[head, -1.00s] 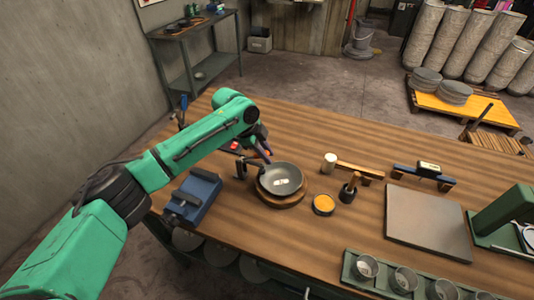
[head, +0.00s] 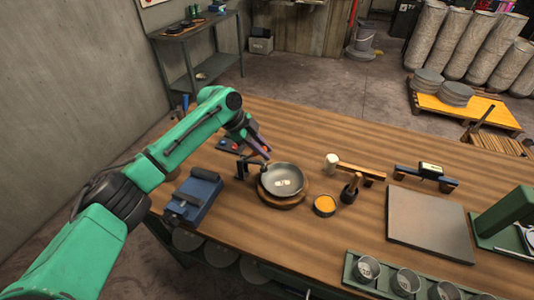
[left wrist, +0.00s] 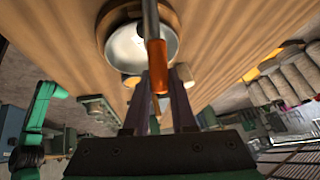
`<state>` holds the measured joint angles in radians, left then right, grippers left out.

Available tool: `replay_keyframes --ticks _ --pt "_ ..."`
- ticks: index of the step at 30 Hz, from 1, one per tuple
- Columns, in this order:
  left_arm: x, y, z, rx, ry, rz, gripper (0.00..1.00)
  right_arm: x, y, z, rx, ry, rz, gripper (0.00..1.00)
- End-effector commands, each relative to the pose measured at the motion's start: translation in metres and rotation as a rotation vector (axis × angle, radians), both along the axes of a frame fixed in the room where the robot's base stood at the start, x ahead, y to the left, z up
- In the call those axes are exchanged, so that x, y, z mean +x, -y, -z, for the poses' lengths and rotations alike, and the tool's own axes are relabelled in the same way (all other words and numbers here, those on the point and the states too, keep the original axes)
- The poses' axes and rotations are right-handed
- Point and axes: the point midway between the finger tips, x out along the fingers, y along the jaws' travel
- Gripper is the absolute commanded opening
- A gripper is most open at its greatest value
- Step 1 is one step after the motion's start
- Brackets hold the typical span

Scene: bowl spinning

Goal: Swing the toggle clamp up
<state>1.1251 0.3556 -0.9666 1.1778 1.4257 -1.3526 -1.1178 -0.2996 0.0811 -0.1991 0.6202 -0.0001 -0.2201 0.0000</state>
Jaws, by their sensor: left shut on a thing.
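The toggle clamp (head: 242,168) stands on the table at the left edge of a grey metal bowl (head: 284,180). The bowl sits on a round wooden block (head: 284,202). My left gripper (head: 264,153) is above the bowl's far left side, at the clamp's handle. In the left wrist view, the handle's orange grip (left wrist: 157,62) lies at the fingertips (left wrist: 163,85), and its metal rod runs across the bowl (left wrist: 133,45). The gripper is shut on the handle. The clamp's exact tilt is hard to tell. My right gripper is not in view.
A blue box-shaped tool (head: 194,197) is left of the bowl. A small orange-filled dish (head: 324,206) and a dark pot with a wooden handle (head: 350,190) are to its right. A grey slab (head: 430,222) lies further right. Cups stand in a green rack (head: 385,278) in front.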

Motion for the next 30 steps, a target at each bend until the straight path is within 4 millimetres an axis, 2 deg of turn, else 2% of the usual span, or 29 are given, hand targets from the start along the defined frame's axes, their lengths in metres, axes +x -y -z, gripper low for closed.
replay_keyframes --ticks 9,18,30 --pt "0.007 -0.018 -0.010 -0.232 -0.070 -0.001 0.00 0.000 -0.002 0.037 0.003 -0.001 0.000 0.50" --pt "0.011 -0.033 -0.020 -0.381 -0.120 0.001 0.00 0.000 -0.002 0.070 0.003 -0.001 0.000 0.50" --pt "0.013 -0.038 -0.027 -0.426 -0.136 0.001 0.00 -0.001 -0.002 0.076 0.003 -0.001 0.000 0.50"
